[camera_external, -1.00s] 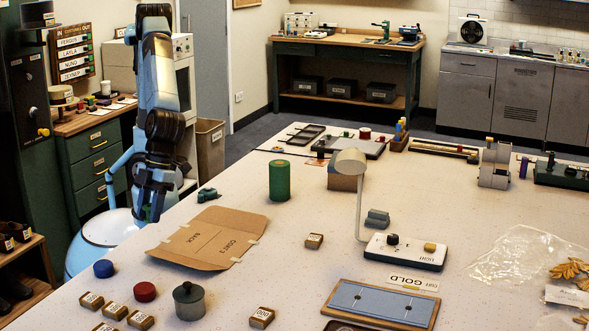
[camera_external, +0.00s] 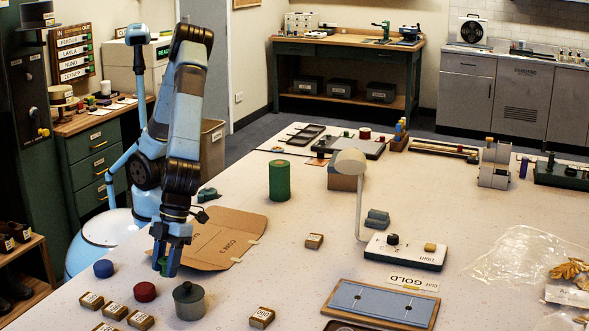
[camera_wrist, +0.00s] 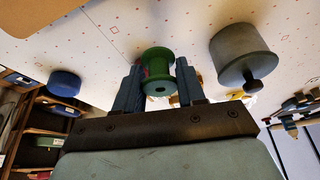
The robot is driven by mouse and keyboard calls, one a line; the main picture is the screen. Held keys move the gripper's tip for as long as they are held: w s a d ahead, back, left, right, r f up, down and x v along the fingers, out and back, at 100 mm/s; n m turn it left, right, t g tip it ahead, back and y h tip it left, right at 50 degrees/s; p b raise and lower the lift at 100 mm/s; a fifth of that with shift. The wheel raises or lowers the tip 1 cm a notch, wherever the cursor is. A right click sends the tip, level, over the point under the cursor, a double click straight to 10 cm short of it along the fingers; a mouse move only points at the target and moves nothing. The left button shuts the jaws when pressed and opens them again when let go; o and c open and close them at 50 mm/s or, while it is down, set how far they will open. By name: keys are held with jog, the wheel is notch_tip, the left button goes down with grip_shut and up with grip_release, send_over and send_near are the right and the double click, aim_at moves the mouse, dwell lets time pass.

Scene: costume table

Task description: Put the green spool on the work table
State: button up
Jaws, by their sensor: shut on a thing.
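The green spool (camera_wrist: 157,62) is between the two fingers of my gripper (camera_wrist: 160,88) in the wrist view, with its round end and centre hole showing. My gripper (camera_external: 168,262) is shut on it and points down at the left front part of the large pale table (camera_external: 300,262). In the external view a small part of the green spool (camera_external: 163,266) shows between the fingers. It is low over or at the tabletop; I cannot tell whether it touches.
Near my gripper are a blue disc (camera_external: 104,268), a red disc (camera_external: 145,291), a grey lidded pot (camera_external: 188,300) and a flat cardboard sheet (camera_external: 232,232). Several small labelled blocks lie at the front left. A taller green cylinder (camera_external: 280,181) stands farther back.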

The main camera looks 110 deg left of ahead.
aim_at(170, 290)
jog(key=shift+w+d+f, duration=0.35)
jog(key=shift+w+f, duration=0.05)
jog(key=shift+f, duration=1.75)
jog(key=shift+s+a+f, duration=0.1)
jog(key=shift+a+f, duration=0.05)
jog(key=shift+f, duration=0.2)
